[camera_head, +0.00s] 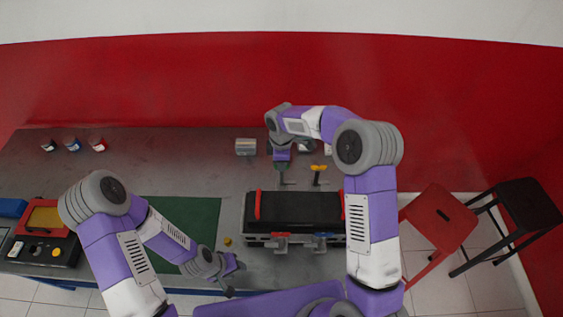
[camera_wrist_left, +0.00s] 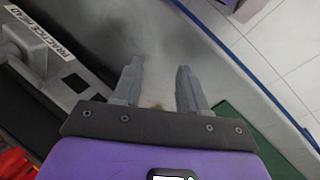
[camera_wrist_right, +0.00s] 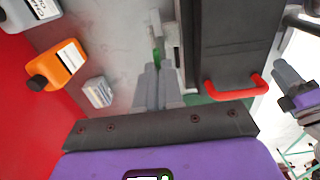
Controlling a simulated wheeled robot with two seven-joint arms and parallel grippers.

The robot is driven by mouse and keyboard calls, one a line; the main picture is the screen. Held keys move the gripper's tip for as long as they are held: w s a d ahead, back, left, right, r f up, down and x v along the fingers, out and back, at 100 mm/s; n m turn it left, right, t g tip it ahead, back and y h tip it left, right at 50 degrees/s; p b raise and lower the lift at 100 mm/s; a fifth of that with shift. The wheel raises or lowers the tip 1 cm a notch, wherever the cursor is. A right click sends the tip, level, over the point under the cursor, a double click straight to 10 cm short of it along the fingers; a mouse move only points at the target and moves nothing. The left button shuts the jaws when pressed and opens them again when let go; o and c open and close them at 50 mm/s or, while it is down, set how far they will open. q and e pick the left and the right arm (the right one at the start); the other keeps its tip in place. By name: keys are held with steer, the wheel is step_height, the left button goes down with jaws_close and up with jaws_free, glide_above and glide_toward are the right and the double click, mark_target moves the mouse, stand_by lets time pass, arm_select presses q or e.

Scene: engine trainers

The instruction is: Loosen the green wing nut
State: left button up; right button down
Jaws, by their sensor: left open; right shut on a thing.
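The green wing nut (camera_head: 280,166) is on a small stand behind the black engine block, and it also shows as a green patch at the fingertips in the right wrist view (camera_wrist_right: 157,56). My right gripper (camera_head: 281,160) reaches down to it from above; its fingers (camera_wrist_right: 155,75) are close together on the nut and hide part of it. A similar stand with a yellow wing nut (camera_head: 319,168) is to its right. My left gripper (camera_head: 232,284) is at the table's front edge, away from the nut. Its fingers (camera_wrist_left: 160,85) are apart and nothing is between them.
The black engine block (camera_head: 300,209) with red handles (camera_wrist_right: 235,90) stands in front of the stands. A green mat (camera_head: 205,215) lies to its left. An orange bottle (camera_wrist_right: 63,62) and a small grey box (camera_head: 245,147) are near the nut. Stools (camera_head: 438,220) stand off the table's right end.

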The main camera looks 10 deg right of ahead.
steer(key=shift+r, duration=0.1)
steer(key=c, duration=1.3)
jaws_free()
step_height(320, 180, up, 8)
steer(key=shift+f, duration=0.25)
